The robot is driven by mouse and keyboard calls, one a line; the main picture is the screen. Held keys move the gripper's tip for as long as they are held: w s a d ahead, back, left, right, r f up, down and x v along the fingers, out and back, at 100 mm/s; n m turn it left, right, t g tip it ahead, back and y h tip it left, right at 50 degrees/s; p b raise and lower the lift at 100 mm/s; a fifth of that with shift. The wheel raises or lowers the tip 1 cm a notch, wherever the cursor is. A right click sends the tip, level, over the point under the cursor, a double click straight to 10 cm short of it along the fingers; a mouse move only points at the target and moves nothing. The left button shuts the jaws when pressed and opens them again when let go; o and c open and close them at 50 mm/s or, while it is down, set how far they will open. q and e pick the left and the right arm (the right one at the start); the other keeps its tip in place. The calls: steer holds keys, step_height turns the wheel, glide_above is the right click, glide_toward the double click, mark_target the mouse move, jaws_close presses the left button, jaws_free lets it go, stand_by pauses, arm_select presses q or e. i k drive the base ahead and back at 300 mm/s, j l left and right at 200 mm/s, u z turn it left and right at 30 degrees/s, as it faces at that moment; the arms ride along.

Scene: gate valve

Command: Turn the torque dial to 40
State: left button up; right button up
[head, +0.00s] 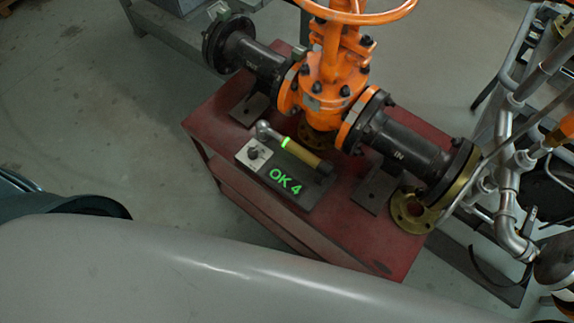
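The torque dial (254,153) is a small dark knob on a pale square plate, at the left end of a dark unit on the red cart. Its scale and pointer are too small to read. Neither of my grippers is in view, and nothing of mine touches the dial.
The red cart (228,110) carries an orange gate valve (328,80) with a handwheel and dark flanged pipes. Metal piping (505,205) crowds the right. A large grey smooth surface fills the bottom foreground. Open floor (110,110) lies left of the cart.

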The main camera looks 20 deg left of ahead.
mark_target(253, 154)
steer(key=u, duration=0.85)
